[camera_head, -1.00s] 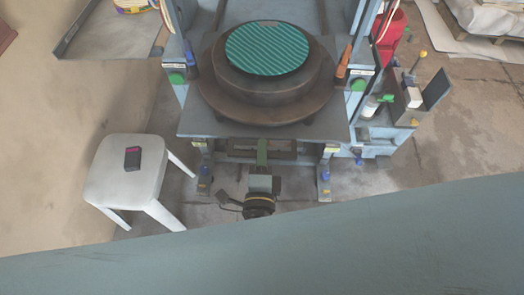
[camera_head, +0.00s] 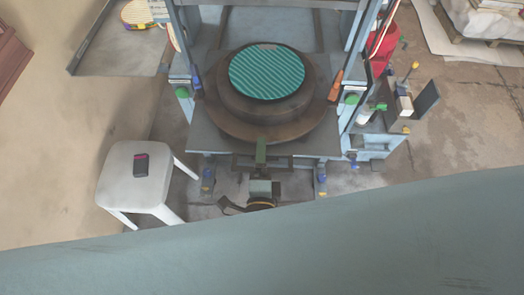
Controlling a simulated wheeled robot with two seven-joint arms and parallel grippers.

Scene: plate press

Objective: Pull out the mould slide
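A round teal ribbed plate (camera_head: 267,74) lies on a thick dark round mould block (camera_head: 268,107). The block rests on a wider brown round base (camera_head: 265,133), on the press's flat grey bed (camera_head: 207,137). I cannot tell where the mould slide itself begins. Below the bar is a dark fitting (camera_head: 262,190), partly hidden.
A white stool (camera_head: 126,184) with a small dark box (camera_head: 141,165) stands left of the press. A side stand (camera_head: 378,125) with small items is at the right. Blue press uprights flank the bed. A broad blue-grey surface (camera_head: 270,255) hides the bottom of the view.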

